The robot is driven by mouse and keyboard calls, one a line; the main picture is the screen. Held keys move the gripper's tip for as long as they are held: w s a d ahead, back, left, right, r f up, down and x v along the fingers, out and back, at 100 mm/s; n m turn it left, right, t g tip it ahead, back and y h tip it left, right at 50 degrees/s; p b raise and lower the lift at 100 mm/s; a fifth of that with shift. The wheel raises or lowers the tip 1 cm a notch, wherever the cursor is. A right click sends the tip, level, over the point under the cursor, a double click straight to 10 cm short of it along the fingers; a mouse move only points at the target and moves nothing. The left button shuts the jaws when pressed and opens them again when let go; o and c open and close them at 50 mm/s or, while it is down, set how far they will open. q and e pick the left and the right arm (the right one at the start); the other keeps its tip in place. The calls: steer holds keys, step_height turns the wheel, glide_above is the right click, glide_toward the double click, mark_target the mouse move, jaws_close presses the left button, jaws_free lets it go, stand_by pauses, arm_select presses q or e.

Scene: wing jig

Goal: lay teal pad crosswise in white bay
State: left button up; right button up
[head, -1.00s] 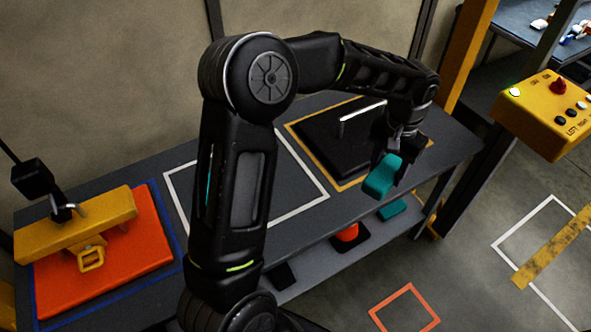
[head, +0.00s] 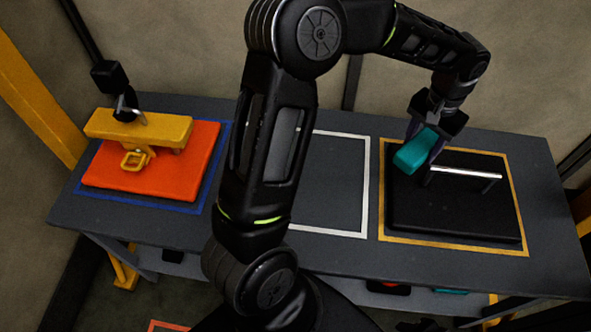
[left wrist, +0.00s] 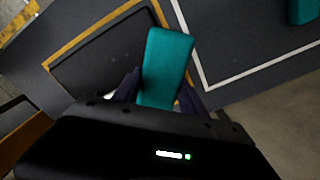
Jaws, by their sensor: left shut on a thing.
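My left gripper (head: 434,122) is shut on a teal pad (head: 415,152) and holds it up over the left side of the yellow-outlined bay. In the left wrist view the same pad (left wrist: 166,62) sticks out between the fingers. The white bay (head: 365,190) is a white outline on the table, left of the held pad. My left arm hides much of it. In the left wrist view another teal piece (left wrist: 303,10) lies inside the white outline (left wrist: 262,66). My right gripper is not in view.
A black plate with a metal handle (head: 465,172) fills the yellow-outlined bay (head: 460,246). An orange plate (head: 150,185) with a yellow clamp piece (head: 135,127) sits in the blue-outlined bay. A lower shelf holds items, including something teal (head: 450,291). The visible right part of the white bay is bare.

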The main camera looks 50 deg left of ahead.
arm_select(q)
steer(key=shift+s, duration=0.1)
steer(key=s+a+f+n+b, duration=0.3)
steer(key=s+a+n, duration=0.1)
steer(key=a, duration=0.3)
steer(key=s+a+f+n+b, duration=0.3)
steer(key=s+a, duration=0.3)
steer(key=a, duration=0.2)
steer(key=shift+s+a+f+n+b, duration=0.35)
steer(key=shift+f+n, duration=0.15)
steer(key=shift+f, duration=0.3)
steer(key=shift+f, duration=0.1)
steer(key=shift+w+f, duration=0.1)
steer(key=shift+f, duration=2.95)
